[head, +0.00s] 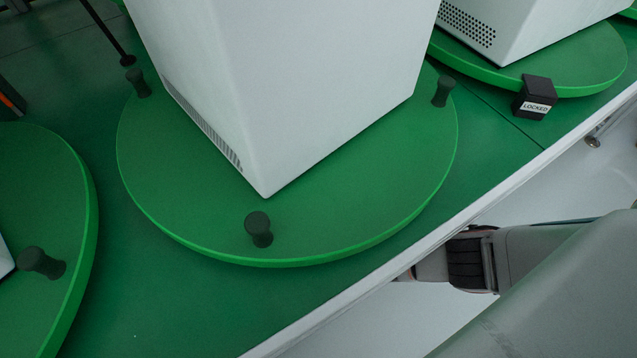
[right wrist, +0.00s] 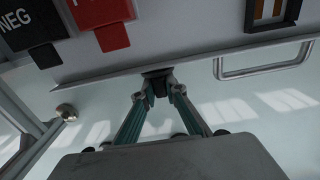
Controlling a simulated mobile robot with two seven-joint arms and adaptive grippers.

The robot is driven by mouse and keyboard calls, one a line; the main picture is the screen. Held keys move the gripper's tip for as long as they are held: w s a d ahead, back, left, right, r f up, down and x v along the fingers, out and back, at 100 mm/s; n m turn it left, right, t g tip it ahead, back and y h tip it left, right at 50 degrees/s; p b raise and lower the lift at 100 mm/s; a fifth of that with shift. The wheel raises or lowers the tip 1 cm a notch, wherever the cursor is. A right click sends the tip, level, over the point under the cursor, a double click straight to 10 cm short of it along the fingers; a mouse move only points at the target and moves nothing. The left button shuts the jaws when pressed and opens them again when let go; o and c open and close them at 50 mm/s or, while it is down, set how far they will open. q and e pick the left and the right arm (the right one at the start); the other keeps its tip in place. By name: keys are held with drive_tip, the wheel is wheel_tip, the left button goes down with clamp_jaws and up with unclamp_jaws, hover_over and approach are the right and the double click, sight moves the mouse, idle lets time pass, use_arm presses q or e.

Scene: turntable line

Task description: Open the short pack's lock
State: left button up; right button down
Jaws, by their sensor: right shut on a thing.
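In the right wrist view my right gripper (right wrist: 157,88) is shut on a small dark part (right wrist: 157,73) at the lower edge of a grey panel (right wrist: 190,40). The fingers cover most of this part, so I cannot tell its full shape. In the head view my right arm comes in from the lower right, and its fingertips are hidden at the bench's edge. A black block with a white label reading LOCKED (head: 534,107) sits beside the right turntable (head: 590,60). Which white housing is the short pack is not clear. My left gripper is not in view.
A tall white housing (head: 290,80) stands on the middle green turntable (head: 330,215), which has several dark knobs. Another turntable (head: 60,200) is at left.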

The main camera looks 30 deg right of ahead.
drive_tip(key=shift+s, duration=0.1)
drive_tip(key=c, duration=2.1)
unclamp_jaws()
drive_tip(key=shift+r, duration=0.1)
drive_tip(key=shift+r, duration=0.3)
wheel_tip(320, 180, up, 11)
drive_tip(key=shift+r, duration=0.1)
drive_tip(key=shift+s, duration=0.1)
